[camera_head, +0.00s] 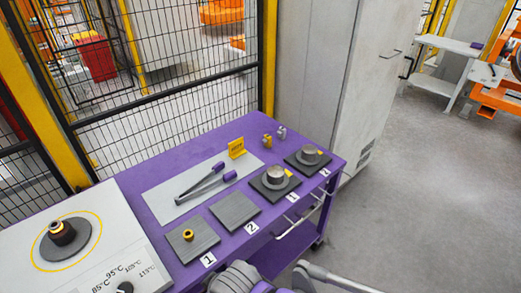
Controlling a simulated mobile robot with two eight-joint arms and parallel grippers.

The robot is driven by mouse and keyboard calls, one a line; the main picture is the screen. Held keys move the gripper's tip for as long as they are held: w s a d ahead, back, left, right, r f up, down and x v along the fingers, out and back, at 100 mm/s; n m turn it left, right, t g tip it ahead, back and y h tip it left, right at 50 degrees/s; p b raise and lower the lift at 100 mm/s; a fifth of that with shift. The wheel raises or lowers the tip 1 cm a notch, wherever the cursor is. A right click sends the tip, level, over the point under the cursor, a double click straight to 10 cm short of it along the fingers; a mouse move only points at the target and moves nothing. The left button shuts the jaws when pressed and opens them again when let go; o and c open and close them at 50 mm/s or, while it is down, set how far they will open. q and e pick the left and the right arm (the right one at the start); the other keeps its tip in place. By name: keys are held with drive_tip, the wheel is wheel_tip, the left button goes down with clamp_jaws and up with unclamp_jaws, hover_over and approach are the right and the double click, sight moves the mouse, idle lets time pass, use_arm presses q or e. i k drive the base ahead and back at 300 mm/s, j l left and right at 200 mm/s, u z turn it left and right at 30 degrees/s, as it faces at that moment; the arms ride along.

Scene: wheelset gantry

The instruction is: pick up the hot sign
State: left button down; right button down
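The hot sign (236,148) is a small yellow upright plate with dark markings too small to read. It stands at the back edge of the grey mat (168,196) on the purple table, near the mesh fence. Nothing touches it from my side. Parts of my own arms show at the bottom edge, well in front of the sign. Neither gripper's fingertips are in view, so I cannot see whether they are open or shut.
Tongs with purple handles (216,178) lie on the mat in front of the sign. Numbered dark plates (235,210), some bearing round parts, line the table front. A heater (68,245) stands left. Small yellow (267,140) and grey blocks (282,132) sit right of the sign.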

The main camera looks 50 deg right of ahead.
sight(236, 148)
drive_tip(key=z, duration=1.55)
drive_tip(key=i+l+u, duration=0.1)
drive_tip(key=u, duration=0.35)
drive_tip(key=i+l+u, duration=0.25)
drive_tip(key=u, duration=0.25)
drive_tip(key=i+l+u, duration=0.2)
drive_tip(key=u, duration=0.25)
